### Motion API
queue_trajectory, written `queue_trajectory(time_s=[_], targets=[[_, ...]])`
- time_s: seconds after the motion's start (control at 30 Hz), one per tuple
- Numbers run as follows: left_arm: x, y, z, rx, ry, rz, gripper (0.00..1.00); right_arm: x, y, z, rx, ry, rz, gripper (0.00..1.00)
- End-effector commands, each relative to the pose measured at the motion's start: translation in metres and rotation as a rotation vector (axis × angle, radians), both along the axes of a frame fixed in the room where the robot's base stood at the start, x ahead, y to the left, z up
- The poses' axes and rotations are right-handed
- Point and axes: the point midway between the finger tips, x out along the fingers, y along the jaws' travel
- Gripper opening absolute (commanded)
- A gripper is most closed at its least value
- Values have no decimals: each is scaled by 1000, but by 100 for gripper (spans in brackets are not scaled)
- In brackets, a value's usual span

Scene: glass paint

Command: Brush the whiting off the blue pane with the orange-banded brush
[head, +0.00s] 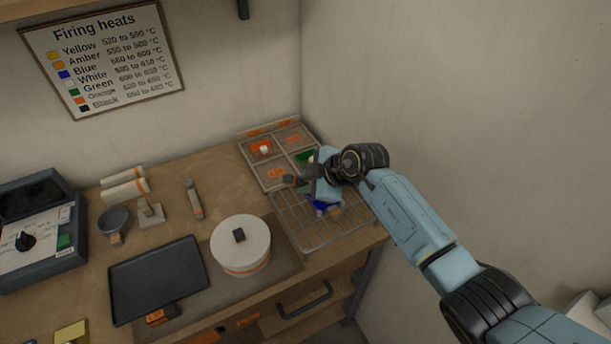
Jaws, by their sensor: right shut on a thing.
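The blue pane (318,207) lies on the wire rack (292,222) at the right end of the bench, mostly hidden under my right gripper. My right gripper (322,194) is low over the rack and shut on what looks like the brush. A small tan end of the brush (336,211) shows below the gripper, at or just above the pane. I cannot tell whether it touches. The brush's orange band and any whiting on the pane cannot be made out. My left gripper is not in view.
A divided tray (268,173) with orange and green pieces stands behind the rack. A round white pot (241,262), a black tray (158,280), a slim tool (194,199), a dark cup (114,222) and a control box (38,235) stand left. Walls close in behind and right.

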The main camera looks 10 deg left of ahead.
Motion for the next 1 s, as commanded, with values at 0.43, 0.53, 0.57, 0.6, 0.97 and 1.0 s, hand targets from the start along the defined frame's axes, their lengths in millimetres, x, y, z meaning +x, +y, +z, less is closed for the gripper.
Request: queue_trajectory(time_s=[0.43,0.53,0.57,0.6,0.97,1.0], targets=[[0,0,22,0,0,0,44,-23,-16,-1,-4,5,0,0],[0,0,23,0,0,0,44,-25,-18,-1,-3,6,-1,0],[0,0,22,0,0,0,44,-24,-18,-1,-3,6,-1,0],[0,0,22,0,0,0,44,-24,-17,-1,-2,6,0,0],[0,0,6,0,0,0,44,-2,-2,-1,-3,3,0,0],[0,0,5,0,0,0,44,-1,-1,0,-2,3,0,0]])
